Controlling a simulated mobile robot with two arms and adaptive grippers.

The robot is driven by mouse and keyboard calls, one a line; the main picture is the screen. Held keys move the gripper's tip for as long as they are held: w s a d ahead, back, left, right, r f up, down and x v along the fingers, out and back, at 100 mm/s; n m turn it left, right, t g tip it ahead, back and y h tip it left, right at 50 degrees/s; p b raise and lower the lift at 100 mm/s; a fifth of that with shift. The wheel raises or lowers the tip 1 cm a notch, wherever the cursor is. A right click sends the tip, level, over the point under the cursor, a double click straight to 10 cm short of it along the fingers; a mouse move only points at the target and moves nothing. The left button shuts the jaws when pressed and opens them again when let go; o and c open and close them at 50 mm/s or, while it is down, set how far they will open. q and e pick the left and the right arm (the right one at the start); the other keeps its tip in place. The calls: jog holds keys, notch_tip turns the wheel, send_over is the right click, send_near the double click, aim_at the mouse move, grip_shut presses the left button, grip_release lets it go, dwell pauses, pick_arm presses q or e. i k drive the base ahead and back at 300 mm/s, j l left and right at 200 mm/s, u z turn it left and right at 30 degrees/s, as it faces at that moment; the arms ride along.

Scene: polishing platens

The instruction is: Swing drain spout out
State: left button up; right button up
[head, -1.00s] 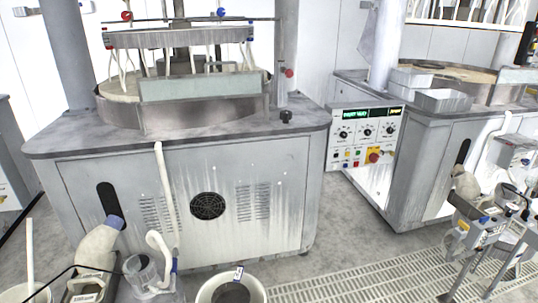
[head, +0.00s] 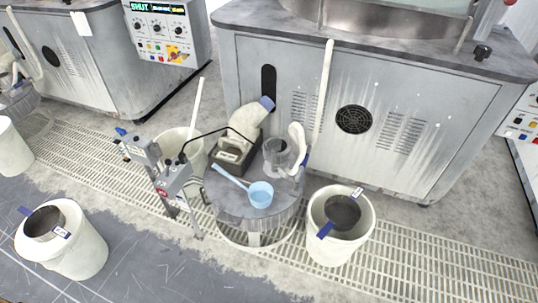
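A pale drain spout (head: 323,90) hangs down the front of the near polishing machine, its upper end just under the machine's top edge. It slants slightly down to the left across the cabinet front. Its lower end is close to a white curved piece with a blue tag (head: 297,142), and I cannot tell whether they touch. Another pale tube (head: 24,45) shows on the machine at the far left. Neither of my grippers shows in the head view.
A round stand (head: 250,212) before the machine holds a blue-capped bottle, a clear beaker (head: 278,158) and a blue ladle (head: 260,194). A white bucket (head: 345,252) stands right of it. Grey devices (head: 178,178) on a stand rise at its left. Slotted floor grating runs across.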

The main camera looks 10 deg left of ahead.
aim_at(302, 166)
jog(key=i+j, duration=0.1)
jog(key=j, duration=0.3)
jog(key=i+j, duration=0.1)
jog(key=j, duration=0.3)
jog(key=i+j, duration=0.1)
jog(key=j, duration=0.3)
jog(key=i+j+u, duration=0.1)
jog(key=j, duration=0.3)
jog(key=i+j, duration=0.1)
jog(key=j, duration=0.3)
jog(key=i+j, duration=0.1)
jog(key=j, duration=0.3)
